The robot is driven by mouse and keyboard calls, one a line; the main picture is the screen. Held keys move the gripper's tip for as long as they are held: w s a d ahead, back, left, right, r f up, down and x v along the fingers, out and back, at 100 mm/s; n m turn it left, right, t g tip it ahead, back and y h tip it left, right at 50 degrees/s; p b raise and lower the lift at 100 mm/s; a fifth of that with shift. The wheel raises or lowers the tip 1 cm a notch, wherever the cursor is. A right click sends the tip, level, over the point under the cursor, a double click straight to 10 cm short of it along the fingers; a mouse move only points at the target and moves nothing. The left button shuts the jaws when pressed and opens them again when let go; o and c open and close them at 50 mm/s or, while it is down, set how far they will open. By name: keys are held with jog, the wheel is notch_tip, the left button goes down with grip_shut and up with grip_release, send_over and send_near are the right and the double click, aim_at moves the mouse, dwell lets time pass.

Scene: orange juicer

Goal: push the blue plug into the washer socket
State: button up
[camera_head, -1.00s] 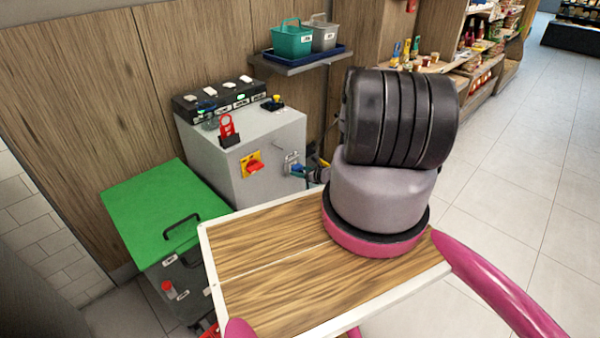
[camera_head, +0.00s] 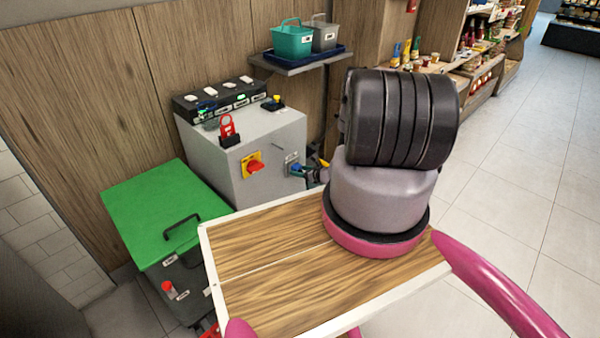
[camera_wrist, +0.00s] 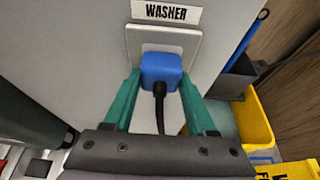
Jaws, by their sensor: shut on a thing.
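The blue plug (camera_wrist: 161,70) is between the green fingers of my gripper (camera_wrist: 160,88) in the wrist view, and the fingers are shut on it. Its black cable hangs down toward me. The plug is against the plate of the washer socket (camera_wrist: 185,41), under a "WASHER" label (camera_wrist: 166,12). The plug covers the socket holes, so I cannot tell how deep it sits. In the head view the blue plug (camera_head: 297,169) shows at the right face of the grey box, with my gripper (camera_head: 308,174) at it, partly hidden by my arm.
A green-topped cart (camera_head: 150,205) stands at left. A yellow bin (camera_wrist: 252,118) is right of the socket. A wooden-topped table (camera_head: 270,290) is in front.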

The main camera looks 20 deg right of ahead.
jog(key=shift+w+a, duration=0.1)
jog(key=shift+w, duration=0.05)
jog(key=o, duration=1.4)
jog(key=shift+c, duration=0.2)
jog(key=v, duration=1)
jog(key=shift+s+r, duration=0.2)
jog(key=shift+s, duration=0.15)
jog(key=shift+w+r, duration=0.1)
